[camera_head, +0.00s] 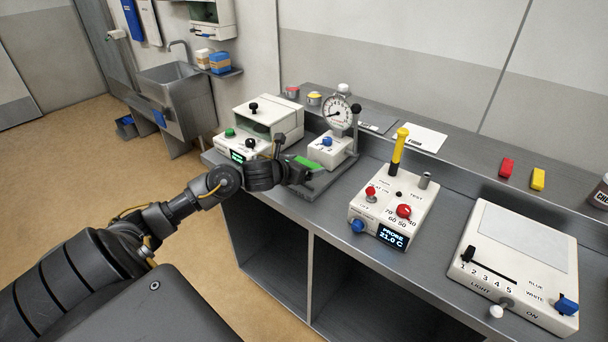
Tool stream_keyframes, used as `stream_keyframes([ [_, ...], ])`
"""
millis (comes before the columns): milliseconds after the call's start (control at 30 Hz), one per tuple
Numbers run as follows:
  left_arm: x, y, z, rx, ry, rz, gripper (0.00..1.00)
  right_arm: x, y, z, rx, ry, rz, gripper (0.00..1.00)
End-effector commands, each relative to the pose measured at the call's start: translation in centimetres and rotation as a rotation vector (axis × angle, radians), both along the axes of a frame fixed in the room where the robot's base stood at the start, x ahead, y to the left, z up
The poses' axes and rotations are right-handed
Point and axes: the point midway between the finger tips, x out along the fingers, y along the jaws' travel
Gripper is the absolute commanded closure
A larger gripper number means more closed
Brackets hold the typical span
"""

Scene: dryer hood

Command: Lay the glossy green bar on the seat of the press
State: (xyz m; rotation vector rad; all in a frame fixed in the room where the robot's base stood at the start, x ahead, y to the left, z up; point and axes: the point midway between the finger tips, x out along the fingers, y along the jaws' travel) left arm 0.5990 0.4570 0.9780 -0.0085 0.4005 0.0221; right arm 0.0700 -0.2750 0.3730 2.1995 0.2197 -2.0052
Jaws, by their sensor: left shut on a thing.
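The glossy green bar (308,163) shows at the tip of my left gripper (297,172), which is shut on it. The gripper reaches in from the left and hides part of the bar. The press (331,149) has a white body, a round dial gauge on top and a blue knob. Its dark flat base (322,181) extends in front of the white body. The bar appears over or just above this base, close to the front of the press. I cannot tell whether it touches the base. My right gripper is not in view.
A white hooded box (266,124) stands left of the press, near my left gripper. A probe box with a yellow-handled tool (399,150) stands to the right, and a light box (517,262) further right. Red (507,168) and yellow (538,179) blocks lie on the back ledge.

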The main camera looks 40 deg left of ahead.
Motion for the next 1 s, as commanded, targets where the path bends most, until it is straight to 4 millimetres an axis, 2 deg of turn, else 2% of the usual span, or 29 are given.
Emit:
stream_keyframes([
  [133, 0.1, 0.3, -2.1, -0.004, 0.006, 0.003, 0.35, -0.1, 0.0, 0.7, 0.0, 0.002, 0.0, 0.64],
  [267, 0.2, 0.3, -3.3, -0.003, 0.003, 0.002, 0.35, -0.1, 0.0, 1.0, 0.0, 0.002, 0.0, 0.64],
  [567, 0.2, 0.3, -3.6, 0.001, 0.001, 0.0, 0.35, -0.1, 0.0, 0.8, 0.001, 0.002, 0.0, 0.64],
  [1000, 0.1, 0.3, -5.0, 0.0, 0.007, 0.0, 0.35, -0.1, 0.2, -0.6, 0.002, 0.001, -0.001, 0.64],
])
